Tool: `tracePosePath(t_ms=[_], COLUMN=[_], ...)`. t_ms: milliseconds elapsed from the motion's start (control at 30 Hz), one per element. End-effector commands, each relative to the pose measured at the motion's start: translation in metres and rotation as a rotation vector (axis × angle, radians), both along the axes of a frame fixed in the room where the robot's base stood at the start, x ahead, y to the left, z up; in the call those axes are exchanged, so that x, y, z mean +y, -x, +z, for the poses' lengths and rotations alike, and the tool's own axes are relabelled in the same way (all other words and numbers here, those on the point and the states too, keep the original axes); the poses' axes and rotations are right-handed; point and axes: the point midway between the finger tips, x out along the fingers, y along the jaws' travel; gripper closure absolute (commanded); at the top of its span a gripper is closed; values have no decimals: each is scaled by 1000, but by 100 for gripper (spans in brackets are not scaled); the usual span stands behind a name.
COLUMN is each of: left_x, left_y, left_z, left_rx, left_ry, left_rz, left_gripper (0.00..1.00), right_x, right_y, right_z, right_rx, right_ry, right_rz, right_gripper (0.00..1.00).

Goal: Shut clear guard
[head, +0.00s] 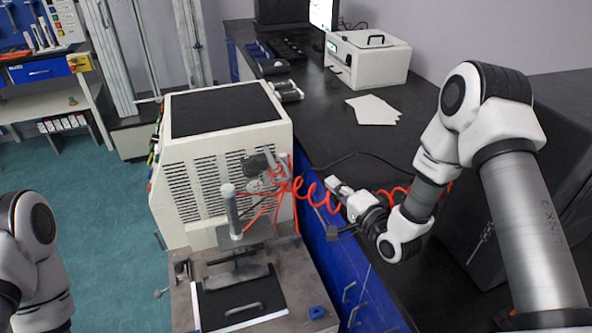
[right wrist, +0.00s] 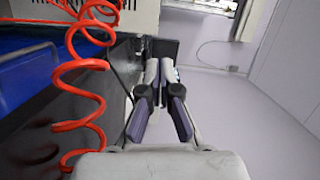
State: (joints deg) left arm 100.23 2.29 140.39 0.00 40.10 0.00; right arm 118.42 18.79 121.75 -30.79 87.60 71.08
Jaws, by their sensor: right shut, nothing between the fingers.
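The rheometer (head: 180,205) is a cream cabinet with a dark top and side vents, and a metal work deck (head: 185,300) in front. A dark panel with pale edges and a bar handle (head: 242,309) lies at the deck's front; I cannot tell whether this is the clear guard, as no see-through sheet stands out. My right gripper (head: 334,186) is shut and empty, to the right of the rheometer and apart from the panel. Its closed fingers show in the right wrist view (right wrist: 154,72). Of my left arm only links show at the left edge; its gripper is out of view.
A coiled red hose (head: 312,190) runs between the rheometer and my right arm, and is close in the right wrist view (right wrist: 92,75). A black bench (head: 330,120) over blue drawers (head: 335,270) holds a white box (head: 375,65) and paper sheets (head: 373,110). Green floor is clear at left.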

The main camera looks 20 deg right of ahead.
Motion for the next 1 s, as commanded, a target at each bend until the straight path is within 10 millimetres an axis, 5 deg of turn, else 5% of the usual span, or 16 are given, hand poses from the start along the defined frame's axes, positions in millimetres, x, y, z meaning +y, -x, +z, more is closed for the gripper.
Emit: tracePosePath(t_ms=[467, 700, 1000], left_x=[0, 0, 0], left_y=[0, 0, 0], left_z=[20, 30, 30], left_rx=[-1, -1, -1], left_ry=[0, 0, 0], left_rz=[0, 0, 0], left_gripper=[61, 61, 61], right_x=[26, 60, 64], right_y=[-90, -90, -90], right_z=[-2, -8, -10], right_rx=[2, 5, 5], right_ry=[4, 2, 2], right_rz=[2, 2, -1], right_gripper=[100, 100, 100])
